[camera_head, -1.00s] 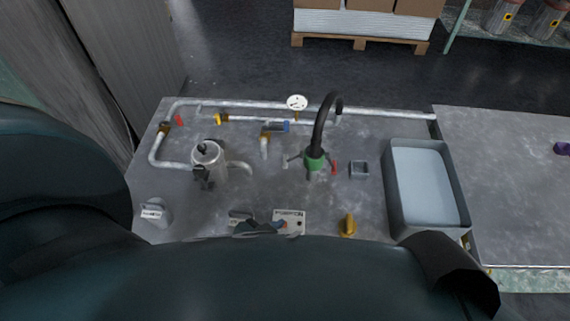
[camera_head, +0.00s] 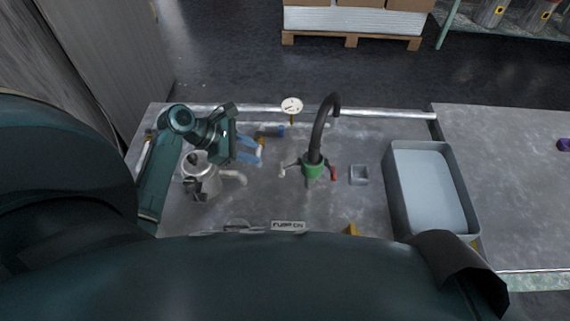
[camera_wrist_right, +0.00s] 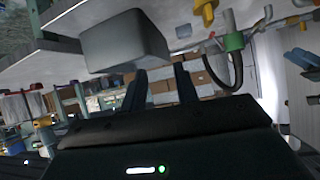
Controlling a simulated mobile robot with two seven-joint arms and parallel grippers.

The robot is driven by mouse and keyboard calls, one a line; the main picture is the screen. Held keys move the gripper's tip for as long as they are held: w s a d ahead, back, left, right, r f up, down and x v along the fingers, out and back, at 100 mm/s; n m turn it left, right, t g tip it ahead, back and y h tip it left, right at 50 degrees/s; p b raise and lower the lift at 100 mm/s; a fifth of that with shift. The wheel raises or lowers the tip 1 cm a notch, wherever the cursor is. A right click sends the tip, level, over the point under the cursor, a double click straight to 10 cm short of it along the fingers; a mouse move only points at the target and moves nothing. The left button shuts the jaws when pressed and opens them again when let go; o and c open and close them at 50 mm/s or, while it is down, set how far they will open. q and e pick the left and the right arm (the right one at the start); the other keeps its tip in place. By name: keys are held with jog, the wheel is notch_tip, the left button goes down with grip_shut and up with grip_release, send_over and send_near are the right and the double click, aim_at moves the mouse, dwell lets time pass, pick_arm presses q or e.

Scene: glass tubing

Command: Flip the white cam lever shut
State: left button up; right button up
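The white cam lever (camera_head: 261,147) is a short pale handle near a blue-and-brown fitting (camera_head: 272,131) on the pipework in the head view. My left gripper (camera_head: 252,150) is at the lever, with its blue fingers apart. The lever shows at the fingertips, partly hidden; I cannot tell whether they touch it. My right gripper (camera_wrist_right: 160,82) shows in the right wrist view, with dark fingers apart and nothing between them. It is away from the lever.
A black curved spout on a green base (camera_head: 313,170) stands right of the lever. A round white gauge (camera_head: 292,105) is behind. A grey water tray (camera_head: 393,190) is at the right. My own body hides the front edge.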

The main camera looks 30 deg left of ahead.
pick_arm(q)
jog(key=b+x, duration=0.2)
jog(key=x, duration=1)
jog(key=shift+d+f, duration=0.2)
jog(key=shift+f, duration=0.05)
grip_shut()
